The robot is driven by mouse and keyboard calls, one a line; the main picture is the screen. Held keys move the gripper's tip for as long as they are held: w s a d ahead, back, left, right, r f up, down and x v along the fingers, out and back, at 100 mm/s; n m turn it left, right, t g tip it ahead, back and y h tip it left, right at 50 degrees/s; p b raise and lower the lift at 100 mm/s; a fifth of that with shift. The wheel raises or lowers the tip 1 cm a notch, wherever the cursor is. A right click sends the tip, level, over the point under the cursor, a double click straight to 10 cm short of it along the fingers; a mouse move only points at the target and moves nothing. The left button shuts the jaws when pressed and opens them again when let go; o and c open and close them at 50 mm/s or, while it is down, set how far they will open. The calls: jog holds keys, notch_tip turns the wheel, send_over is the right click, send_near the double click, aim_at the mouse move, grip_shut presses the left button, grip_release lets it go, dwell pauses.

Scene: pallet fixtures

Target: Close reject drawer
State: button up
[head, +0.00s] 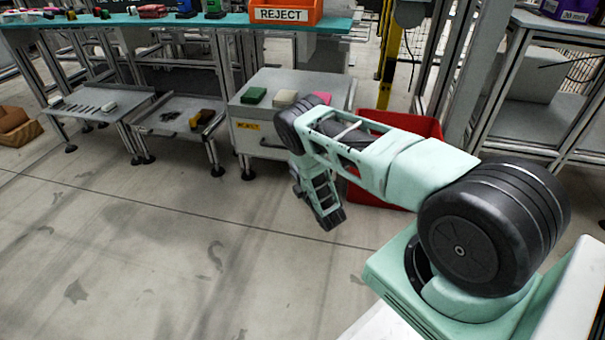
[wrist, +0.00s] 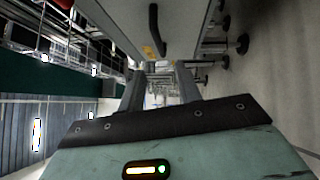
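The reject drawer (head: 243,140) is a grey box unit with a yellow REJECT label (head: 247,126) and a dark handle (head: 272,145) on its front. It stands out in front of the bench; how far it is pulled out is hard to tell. In the wrist view a grey front with a black handle (wrist: 154,30) and a yellow label (wrist: 148,51) lies beyond the fingertips. My gripper (wrist: 160,70) is open and empty, apart from the handle. In the head view my arm covers the unit's right side, and the fingers are not clear.
Green (head: 254,96), white (head: 285,98) and pink blocks sit on the unit. A red bin (head: 400,121) stands right of it, behind my arm. Two low trays on legs (head: 95,103) (head: 180,117) stand left. An orange REJECT bin (head: 284,13) is on the bench. The floor in front is clear.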

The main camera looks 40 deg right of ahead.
jog(key=s, duration=0.1)
jog(key=s+p, duration=0.1)
jog(key=s, duration=0.3)
jog(key=shift+a+f, duration=0.25)
jog(key=shift+f, duration=0.1)
